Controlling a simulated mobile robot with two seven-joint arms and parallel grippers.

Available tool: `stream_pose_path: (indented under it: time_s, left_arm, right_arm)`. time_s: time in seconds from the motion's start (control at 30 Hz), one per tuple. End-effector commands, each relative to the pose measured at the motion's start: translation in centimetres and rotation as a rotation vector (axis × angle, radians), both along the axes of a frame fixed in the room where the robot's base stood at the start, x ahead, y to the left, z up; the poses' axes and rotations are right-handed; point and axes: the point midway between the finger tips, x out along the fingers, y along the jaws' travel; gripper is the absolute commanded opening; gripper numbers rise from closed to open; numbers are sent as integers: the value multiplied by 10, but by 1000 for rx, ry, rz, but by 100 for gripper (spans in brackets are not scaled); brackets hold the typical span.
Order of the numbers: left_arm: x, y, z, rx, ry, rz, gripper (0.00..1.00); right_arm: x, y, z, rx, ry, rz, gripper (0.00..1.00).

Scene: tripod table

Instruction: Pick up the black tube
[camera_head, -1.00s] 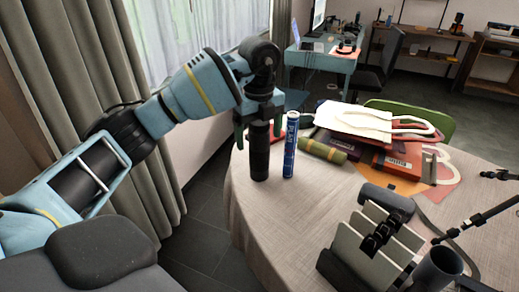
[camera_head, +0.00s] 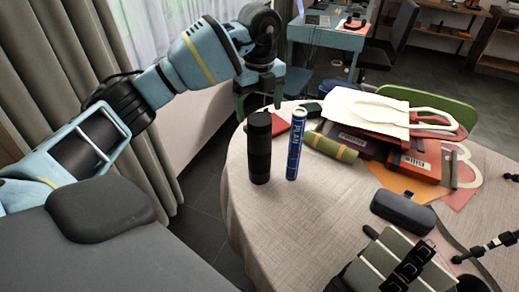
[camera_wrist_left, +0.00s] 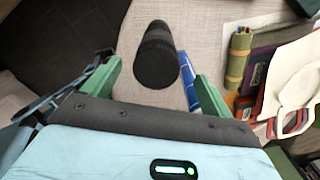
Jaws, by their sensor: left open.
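The black tube (camera_head: 259,150) stands upright near the left edge of the round table (camera_head: 240,215). My left gripper (camera_head: 259,103) is open and empty, its fingertips level with the tube's top in the head view, just above or behind it. In the left wrist view, the black tube (camera_wrist_left: 157,60) lies between the two green fingers, beyond their tips, with gaps on both sides. My right gripper is not in view.
A blue tube (camera_head: 295,146) stands close right of the black one; it shows by the right finger in the left wrist view (camera_wrist_left: 188,78). An olive roll (camera_head: 331,146), books and a white bag (camera_head: 365,112) lie behind. A dark case (camera_head: 403,211) lies at right.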

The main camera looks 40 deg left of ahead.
Motion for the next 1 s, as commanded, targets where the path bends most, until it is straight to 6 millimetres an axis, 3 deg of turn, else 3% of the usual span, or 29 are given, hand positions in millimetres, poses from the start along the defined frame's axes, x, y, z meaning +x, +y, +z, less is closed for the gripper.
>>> stream_pose_path:
  time_s: [0.3, 0.53, 0.8, 1.0]
  left_arm:
    - [-1, 0, -24, 1, 3, 1, 85]
    - [-2, -1, -31, 0, 1, 0, 85]
    - [-6, -6, -67, 0, 1, 1, 85]
    - [-6, -6, -78, 1, -1, 0, 85]
  right_arm:
    - [-4, -1, -2, -3, 10, 2, 85]
    - [-4, -1, -2, -3, 9, 2, 85]
    - [-2, -1, 0, -3, 4, 1, 85]
    - [-2, -1, 0, -2, 5, 2, 85]
